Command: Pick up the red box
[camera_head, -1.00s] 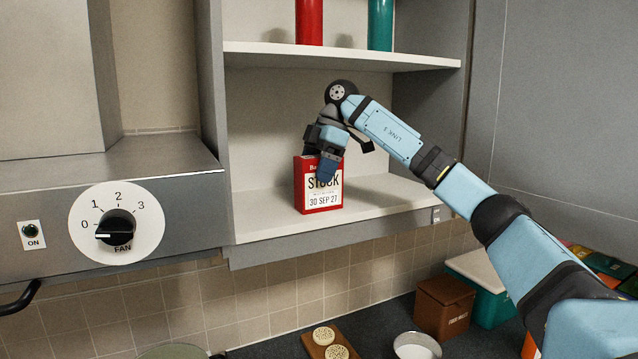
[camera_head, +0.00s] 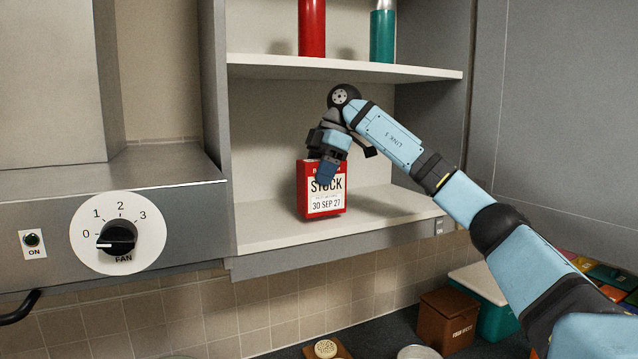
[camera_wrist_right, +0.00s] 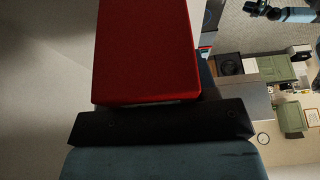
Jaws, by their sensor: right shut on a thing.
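The red box (camera_head: 303,190) is an upright carton with a white label reading STOCK and 30 SEP 27. It is at the lower shelf (camera_head: 270,232) of the open cabinet, tilted slightly, and its base appears just above the shelf board. My right gripper (camera_head: 327,170) reaches down from above and is shut on the top of the box, one finger across its front face. In the right wrist view the red box (camera_wrist_right: 147,50) fills the upper middle, against the dark gripper (camera_wrist_right: 160,122). My left gripper does not show in the head view.
An upper shelf (camera_head: 400,74) holds a red cylinder (camera_head: 312,28) and a teal cylinder (camera_head: 382,35), above my arm. A hood with a fan dial (camera_head: 118,235) stands left. A brown box (camera_head: 447,320) is on the counter below. The lower shelf beside the box is clear.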

